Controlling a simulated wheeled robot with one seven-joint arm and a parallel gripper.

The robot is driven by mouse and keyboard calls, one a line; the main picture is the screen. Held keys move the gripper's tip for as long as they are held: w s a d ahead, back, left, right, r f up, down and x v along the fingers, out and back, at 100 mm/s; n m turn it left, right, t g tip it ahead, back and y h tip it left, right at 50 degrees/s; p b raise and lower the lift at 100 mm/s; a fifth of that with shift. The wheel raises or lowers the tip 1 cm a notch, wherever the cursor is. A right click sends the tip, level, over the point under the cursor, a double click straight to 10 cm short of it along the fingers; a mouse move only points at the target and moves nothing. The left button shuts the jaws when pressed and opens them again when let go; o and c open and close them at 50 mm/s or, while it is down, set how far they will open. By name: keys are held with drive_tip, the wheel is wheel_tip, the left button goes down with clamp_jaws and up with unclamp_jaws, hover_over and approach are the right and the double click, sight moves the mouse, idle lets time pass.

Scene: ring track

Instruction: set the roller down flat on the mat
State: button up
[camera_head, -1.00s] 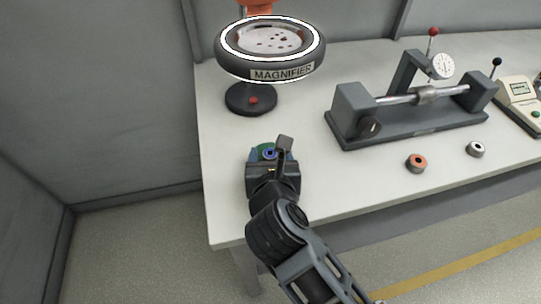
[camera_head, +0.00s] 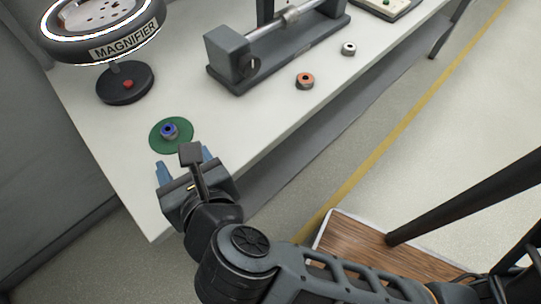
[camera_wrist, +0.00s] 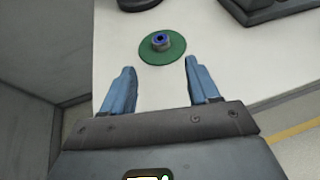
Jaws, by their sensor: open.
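The roller (camera_head: 169,131) is a small metal ring with a blue top and a dark centre. It sits on the round green mat (camera_head: 156,145) near the left end of the table and looks flat. In the wrist view the roller (camera_wrist: 161,42) stands near the middle of the mat (camera_wrist: 148,57). My gripper (camera_head: 184,166) is open and empty, with blue fingers, back from the mat toward the table's front edge. In the wrist view the fingers (camera_wrist: 158,78) are spread, and the roller is beyond their tips, not touched by them.
A magnifier lamp (camera_head: 126,83) stands behind the mat. A grey bench fixture with a metal shaft (camera_head: 228,62) is at the back right. An orange-topped roller (camera_head: 305,81) and a white-topped roller (camera_head: 348,48) stand in front of it. The table (camera_head: 112,150) is clear around the mat.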

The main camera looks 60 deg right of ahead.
drive_tip(key=shift+s+d, duration=0.1)
drive_tip(key=s+d+r+n+t+h, duration=0.2)
drive_tip(key=s+d+r+n, duration=0.1)
drive_tip(key=s+n, duration=0.35)
drive_tip(key=s+d+r+n+t+h, duration=0.1)
drive_tip(key=s+d+r+n+t, duration=0.15)
drive_tip(key=s+d+n, duration=0.4)
drive_tip(key=s+a+f+n+y, duration=0.1)
drive_tip(key=s+n+y, duration=0.3)
drive_tip(key=n, duration=1)
drive_tip(key=s+a+f+n+g+y, duration=0.1)
drive_tip(key=s+n+y, duration=0.4)
drive_tip(key=n, duration=0.9)
drive_tip(key=shift+s+a+f+n, duration=0.4)
drive_tip(key=shift+s+a+f, duration=0.35)
drive_tip(key=shift+a, duration=0.05)
